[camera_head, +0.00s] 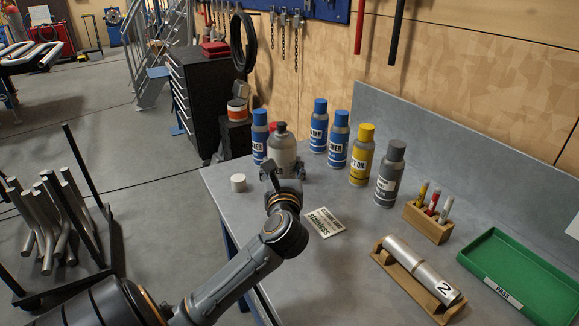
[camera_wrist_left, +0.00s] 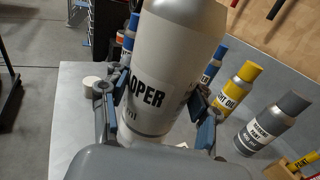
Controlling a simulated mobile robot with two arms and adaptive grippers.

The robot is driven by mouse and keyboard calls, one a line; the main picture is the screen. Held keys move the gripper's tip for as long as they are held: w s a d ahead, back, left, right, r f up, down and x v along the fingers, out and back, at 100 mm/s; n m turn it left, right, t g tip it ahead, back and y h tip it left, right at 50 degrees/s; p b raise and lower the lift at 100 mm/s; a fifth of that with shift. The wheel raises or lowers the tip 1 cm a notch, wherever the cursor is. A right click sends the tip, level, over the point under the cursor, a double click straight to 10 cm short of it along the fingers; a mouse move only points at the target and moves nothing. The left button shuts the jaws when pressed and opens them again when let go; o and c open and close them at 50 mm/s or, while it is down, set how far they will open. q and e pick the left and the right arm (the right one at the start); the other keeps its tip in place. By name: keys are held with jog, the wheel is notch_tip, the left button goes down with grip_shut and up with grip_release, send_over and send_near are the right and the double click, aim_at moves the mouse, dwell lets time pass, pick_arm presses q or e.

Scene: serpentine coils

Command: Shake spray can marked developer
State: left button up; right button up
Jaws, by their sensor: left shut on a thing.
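The developer can (camera_head: 283,150) is light grey with a dark top in the head view. In the left wrist view the can (camera_wrist_left: 165,60) shows large, its label ending in "OPER", and leans slightly. My left gripper (camera_head: 283,170) is shut around its lower body, with a finger on each side in the left wrist view (camera_wrist_left: 160,108). Whether its base touches the table cannot be told. My right gripper is not in view.
Blue cleaner cans (camera_head: 318,127), a yellow oil can (camera_head: 361,156) and a grey paint can (camera_head: 389,177) stand on the bench (camera_head: 350,260). A small white cylinder (camera_head: 238,183) stands left. A marker block (camera_head: 428,222), a tube cradle (camera_head: 408,293) and a green tray (camera_head: 525,280) are right.

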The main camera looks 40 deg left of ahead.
aim_at(278, 164)
pick_arm(q)
jog(key=shift+s+d+r, duration=0.25)
jog(key=shift+s, duration=0.2)
jog(key=shift+s+d+r, duration=0.2)
jog(key=shift+s+r, duration=0.05)
jog(key=shift+s, duration=0.2)
jog(key=shift+s+d+r, duration=0.1)
jog(key=shift+s+r, duration=0.15)
jog(key=shift+s+r+p, duration=0.1)
jog(key=shift+r+p, duration=0.25)
notch_tip(278, 164, up, 6)
jog(key=p, duration=0.7)
jog(key=shift+r, duration=0.25)
jog(key=shift+f, duration=0.15)
